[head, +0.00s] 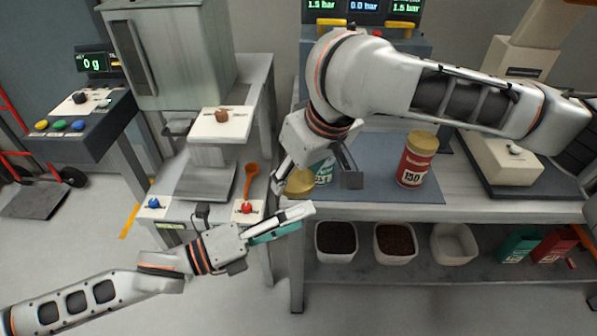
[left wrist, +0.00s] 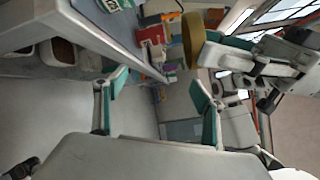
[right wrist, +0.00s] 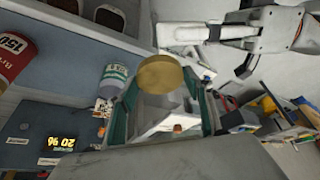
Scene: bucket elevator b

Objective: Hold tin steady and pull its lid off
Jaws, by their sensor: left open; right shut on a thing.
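A teal and white tin (head: 322,170) stands on the blue mat, partly hidden behind my right gripper. It also shows in the right wrist view (right wrist: 115,82), outside the fingers and apart from the lid. My right gripper (head: 312,180) is shut on a gold lid (head: 299,184), held near the front left edge of the bench. The lid is a round disc between the fingers in the right wrist view (right wrist: 160,73) and shows clear of any tin in the left wrist view (left wrist: 193,40). My left gripper (head: 282,222) is open and empty, lower and left of the lid.
A red tin (head: 417,160) with a gold lid stands right on the mat (head: 375,180). A scale (head: 493,160) is farther right. A shelf below holds white tubs (head: 395,243) and teal and red boxes. A red button (head: 247,208) and orange scoop (head: 251,175) are at left.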

